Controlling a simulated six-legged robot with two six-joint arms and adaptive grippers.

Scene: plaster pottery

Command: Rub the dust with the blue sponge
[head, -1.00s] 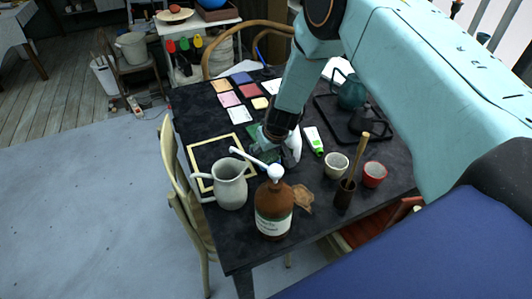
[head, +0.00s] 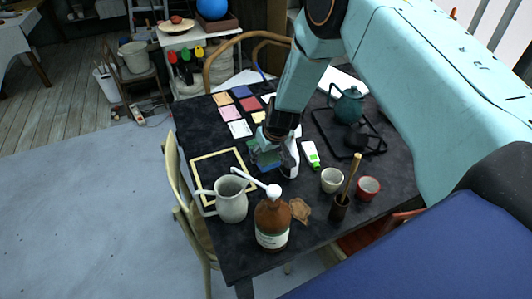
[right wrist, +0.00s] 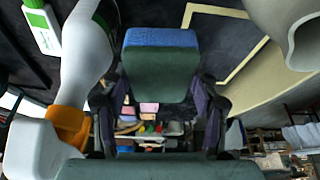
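The blue sponge (right wrist: 160,38) has a blue layer and a dark green layer in the right wrist view. It sits between the two fingers of my right gripper (right wrist: 158,95), which look closed on its sides. In the head view, the right gripper (head: 267,152) is over the middle of the dark table (head: 215,236), and its fingers and the sponge are partly hidden by the arm. A brown patch (head: 300,210) lies on the table to the right of the brown bottle; I cannot tell whether it is the dust. My left gripper is not in view.
A white bottle (right wrist: 88,50) stands close beside the gripper. A grey pitcher (head: 231,203), brown bottle (head: 271,224), green-capped tube (head: 310,155), white cup (head: 332,180), red cup (head: 368,188) and teapot (head: 348,105) surround it. A pale wooden frame (head: 205,157) lies at left.

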